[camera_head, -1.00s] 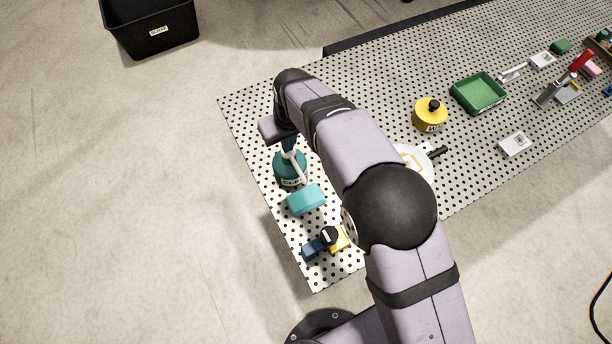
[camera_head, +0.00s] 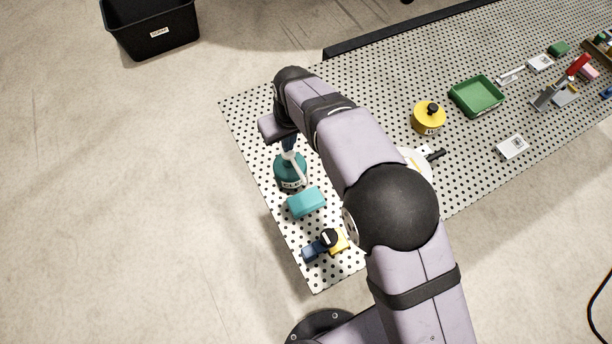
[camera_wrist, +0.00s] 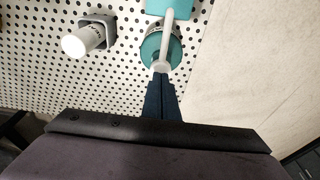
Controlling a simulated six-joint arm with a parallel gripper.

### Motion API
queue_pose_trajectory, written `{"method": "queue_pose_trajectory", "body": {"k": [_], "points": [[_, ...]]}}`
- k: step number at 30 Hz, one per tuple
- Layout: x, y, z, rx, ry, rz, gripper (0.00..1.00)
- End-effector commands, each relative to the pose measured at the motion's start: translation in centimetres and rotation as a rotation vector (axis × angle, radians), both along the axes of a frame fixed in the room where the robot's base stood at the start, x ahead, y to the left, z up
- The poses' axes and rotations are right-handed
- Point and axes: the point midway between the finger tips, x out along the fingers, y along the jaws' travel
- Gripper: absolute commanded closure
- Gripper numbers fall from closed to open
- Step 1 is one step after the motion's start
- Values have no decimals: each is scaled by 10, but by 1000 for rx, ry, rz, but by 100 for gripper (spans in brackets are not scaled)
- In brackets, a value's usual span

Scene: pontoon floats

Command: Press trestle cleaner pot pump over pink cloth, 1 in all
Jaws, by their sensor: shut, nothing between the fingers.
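A teal pot (camera_head: 290,172) with a white pump and a long white spout stands on the perforated bench. It also shows in the wrist view (camera_wrist: 151,46). My gripper (camera_wrist: 161,76) is shut and empty, its dark blue fingers pointing at the white pump head (camera_wrist: 161,66). The tips overlap the pump head's edge in the wrist view; I cannot tell whether they touch it. In the head view my gripper (camera_head: 289,145) is directly above the pot, hiding part of the pump. A small pink item (camera_head: 590,72) lies far right; I cannot tell if it is cloth.
A teal block (camera_head: 306,202) is close beside the pot, under the spout side. A blue, black and yellow item (camera_head: 327,242) lies nearer me. A yellow pot (camera_head: 428,117) and green tray (camera_head: 476,96) stand to the right. A white cylinder (camera_wrist: 84,40) shows in the wrist view.

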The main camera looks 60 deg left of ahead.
Motion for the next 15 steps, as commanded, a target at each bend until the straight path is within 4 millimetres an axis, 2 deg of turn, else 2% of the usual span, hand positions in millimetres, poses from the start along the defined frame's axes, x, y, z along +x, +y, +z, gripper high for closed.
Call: {"method": "queue_pose_trajectory", "body": {"k": [15], "points": [[0, 1, 6, 3, 0, 0, 100]]}}
